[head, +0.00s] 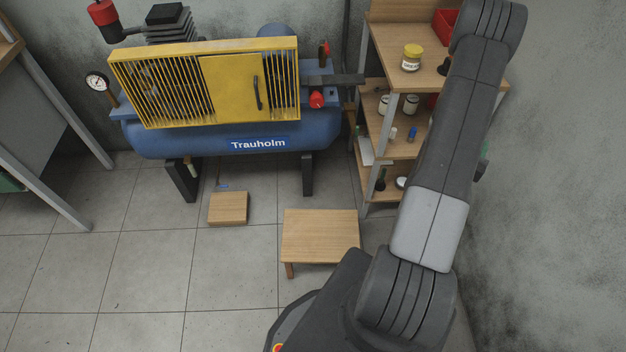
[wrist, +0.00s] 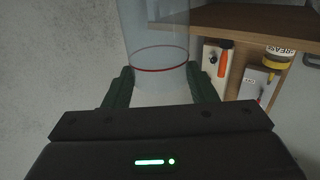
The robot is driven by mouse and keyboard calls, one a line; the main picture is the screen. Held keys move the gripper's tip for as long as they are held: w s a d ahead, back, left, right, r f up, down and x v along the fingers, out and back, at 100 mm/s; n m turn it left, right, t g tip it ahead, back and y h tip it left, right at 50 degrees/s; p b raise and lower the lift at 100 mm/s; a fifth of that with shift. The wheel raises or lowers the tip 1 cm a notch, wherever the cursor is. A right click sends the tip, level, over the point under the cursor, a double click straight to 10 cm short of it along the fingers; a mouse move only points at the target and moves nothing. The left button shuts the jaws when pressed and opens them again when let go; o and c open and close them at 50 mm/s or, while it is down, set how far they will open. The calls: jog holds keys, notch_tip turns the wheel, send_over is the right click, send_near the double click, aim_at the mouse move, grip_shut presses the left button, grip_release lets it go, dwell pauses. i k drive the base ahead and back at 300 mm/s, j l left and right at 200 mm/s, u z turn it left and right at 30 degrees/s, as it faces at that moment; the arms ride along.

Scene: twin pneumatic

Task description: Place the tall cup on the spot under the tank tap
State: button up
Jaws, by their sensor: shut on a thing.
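In the wrist view a clear tall cup (wrist: 158,32) with a red ring stands between the dark green fingers of my gripper (wrist: 160,70). The gripper is shut on it. The cup's top runs out of the picture. In the head view my arm hides the gripper and the cup. The blue tank (head: 180,140), marked Trauholm, stands at the back left. A small tap-like fitting (head: 190,164) hangs under its left part. I cannot make out a marked spot.
A wooden stool (head: 320,235) stands on the floor right of the block. A shelf unit (head: 385,150) with jars and small items is at the right, partly behind my arm. A workbench leg (head: 70,110) is at the left. The tiled floor at front left is clear.

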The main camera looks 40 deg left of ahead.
aim_at(228, 205)
jog(key=k+j, duration=0.1)
jog(key=j, duration=0.3)
jog(key=k+j+z, duration=0.1)
jog(key=j, duration=0.3)
jog(key=k+j, duration=0.15)
jog(key=j, duration=0.25)
jog(key=k+j+z, duration=0.1)
jog(key=j, duration=0.3)
jog(key=k+j, duration=0.15)
jog(key=j, duration=0.25)
jog(key=k+j, duration=0.15)
jog(key=j, duration=0.2)
jog(key=k+j+z, duration=0.1)
jog(key=j, duration=0.3)
jog(key=k+j, duration=0.2)
jog(key=j, duration=0.2)
jog(key=z, duration=0.05)
